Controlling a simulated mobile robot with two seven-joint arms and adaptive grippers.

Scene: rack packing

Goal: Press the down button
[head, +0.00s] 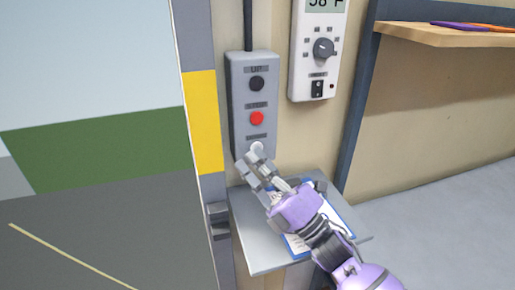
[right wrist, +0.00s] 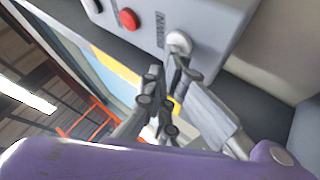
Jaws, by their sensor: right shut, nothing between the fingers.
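A grey control box (head: 238,100) hangs on the wall with a black UP button (head: 257,83), a red STOP button (head: 256,118) and a white DOWN button (head: 257,147) at the bottom. My right gripper (head: 247,162) is shut and empty, with its fingertips at the lower edge of the white button. In the right wrist view the white button (right wrist: 179,42) shows right beyond the fingertips (right wrist: 170,72). One fingertip overlaps the button there; whether it touches or presses it I cannot tell. My left gripper is out of view.
A thermostat panel (head: 300,75) is on the wall right of the box. Below is a grey ledge (head: 262,258) with a clipboard (head: 296,244). A yellow-striped door post (head: 204,120) stands at the left, a wooden shelf (head: 440,36) at the upper right.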

